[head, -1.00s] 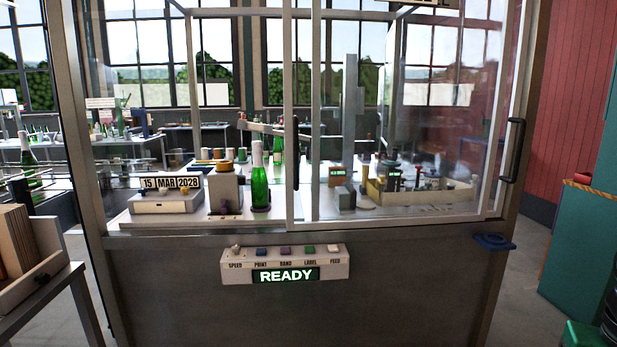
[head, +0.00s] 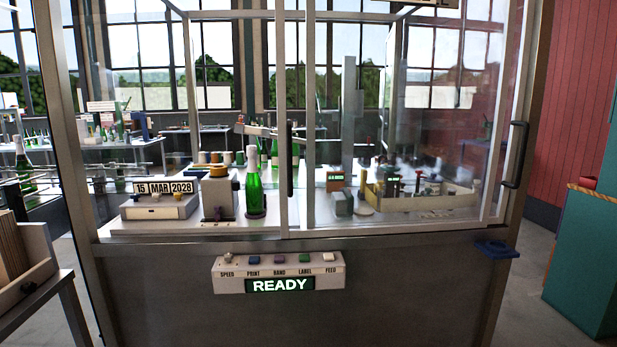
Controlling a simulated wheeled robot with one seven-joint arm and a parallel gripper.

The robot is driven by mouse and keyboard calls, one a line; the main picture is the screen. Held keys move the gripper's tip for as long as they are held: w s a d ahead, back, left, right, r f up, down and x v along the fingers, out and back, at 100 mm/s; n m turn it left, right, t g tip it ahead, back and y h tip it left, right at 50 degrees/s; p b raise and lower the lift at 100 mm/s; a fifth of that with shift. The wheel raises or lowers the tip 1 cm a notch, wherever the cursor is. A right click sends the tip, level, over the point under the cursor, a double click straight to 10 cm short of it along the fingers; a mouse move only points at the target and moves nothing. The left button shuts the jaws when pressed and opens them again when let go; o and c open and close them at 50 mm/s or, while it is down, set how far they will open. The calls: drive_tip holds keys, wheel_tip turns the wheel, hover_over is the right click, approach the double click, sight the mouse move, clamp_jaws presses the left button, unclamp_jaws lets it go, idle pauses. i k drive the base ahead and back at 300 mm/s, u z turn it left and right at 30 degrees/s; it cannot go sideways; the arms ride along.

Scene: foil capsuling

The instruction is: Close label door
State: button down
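A machine cabinet has a glazed front with sliding panels. A framed glass panel (head: 395,130) covers the right half, and a second upright edge beside its left side suggests overlapping panels. One black handle (head: 290,160) is on the upright near the middle, and another black handle (head: 515,155) is at the right edge. The left half of the front looks uncovered, though clear glass there is hard to rule out. I cannot tell which panel is the label door. My gripper is not in view.
A control box (head: 279,272) with several buttons and a READY display is on the cabinet front. A green bottle (head: 254,190) and date block (head: 163,188) stand inside at left. A blue ring holder (head: 496,249) juts out at lower right. A crate (head: 28,270) stands at left.

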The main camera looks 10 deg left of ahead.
sight(284, 132)
drive_tip(key=z, duration=0.05)
drive_tip(key=i, duration=1)
drive_tip(key=u, duration=0.05)
